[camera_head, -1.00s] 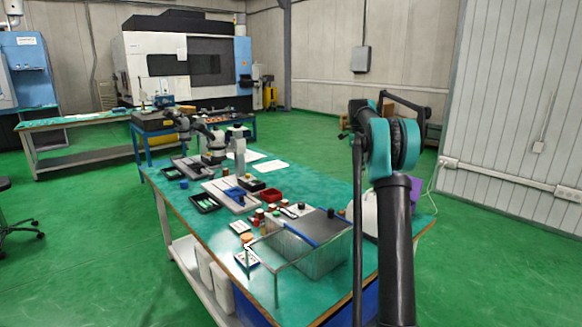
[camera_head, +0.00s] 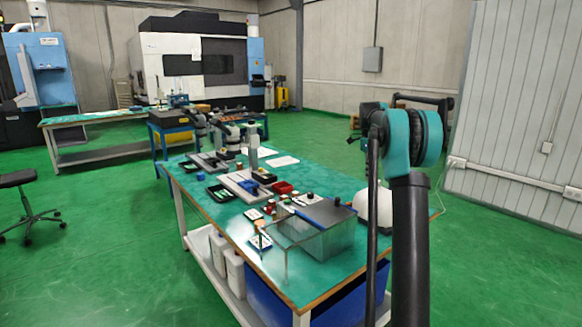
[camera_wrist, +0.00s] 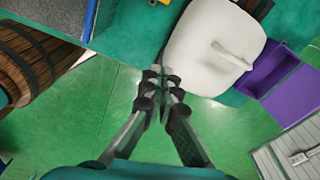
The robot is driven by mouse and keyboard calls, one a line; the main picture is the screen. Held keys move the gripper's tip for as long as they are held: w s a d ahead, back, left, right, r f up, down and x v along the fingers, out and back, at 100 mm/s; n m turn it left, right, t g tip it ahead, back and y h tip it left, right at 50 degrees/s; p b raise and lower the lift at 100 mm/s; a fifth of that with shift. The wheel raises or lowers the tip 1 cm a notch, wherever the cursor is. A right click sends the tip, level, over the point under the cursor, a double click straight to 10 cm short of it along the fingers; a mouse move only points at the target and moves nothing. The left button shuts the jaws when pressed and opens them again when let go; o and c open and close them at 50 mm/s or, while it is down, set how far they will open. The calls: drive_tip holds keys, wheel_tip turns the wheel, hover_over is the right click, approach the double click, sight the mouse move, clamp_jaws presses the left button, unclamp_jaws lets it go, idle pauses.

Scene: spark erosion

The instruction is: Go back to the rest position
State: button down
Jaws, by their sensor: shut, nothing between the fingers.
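My gripper (camera_wrist: 160,84) shows in the wrist view with its fingertips together and nothing between them. It points down over green floor, beside the edge of the teal table. In the head view my gripper is not visible; my arm stands upright at the right, in front of the table's right end. The teal worktable (camera_head: 345,187) holds trays, small parts and a clear box.
A white rounded container (camera_wrist: 215,45) and an open purple box (camera_wrist: 290,85) lie close to my gripper. A wooden barrel (camera_wrist: 40,60) is at the left. The clear box (camera_head: 318,235) stands at the table's near edge. Green floor (camera_head: 100,250) is free on the left.

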drive_tip(key=s+a+f+n+t, duration=0.1)
drive_tip(key=s+a+f+n, duration=0.3)
drive_tip(key=s, duration=1.1)
drive_tip(key=s+a+f+n+t, duration=0.2)
drive_tip(key=s+a+f+n, duration=0.2)
drive_tip(key=s+f+n, duration=0.5)
drive_tip(key=s+a+f+n+t+y, duration=0.1)
drive_tip(key=s+a+f+n, duration=0.3)
drive_tip(key=s+f+n, duration=0.3)
drive_tip(key=s+n, duration=0.5)
drive_tip(key=s, duration=0.8)
drive_tip(key=shift+s+a+f+n+t, duration=0.2)
drive_tip(key=shift+s+f+n+t, duration=0.15)
drive_tip(key=shift+s+n+t, duration=0.05)
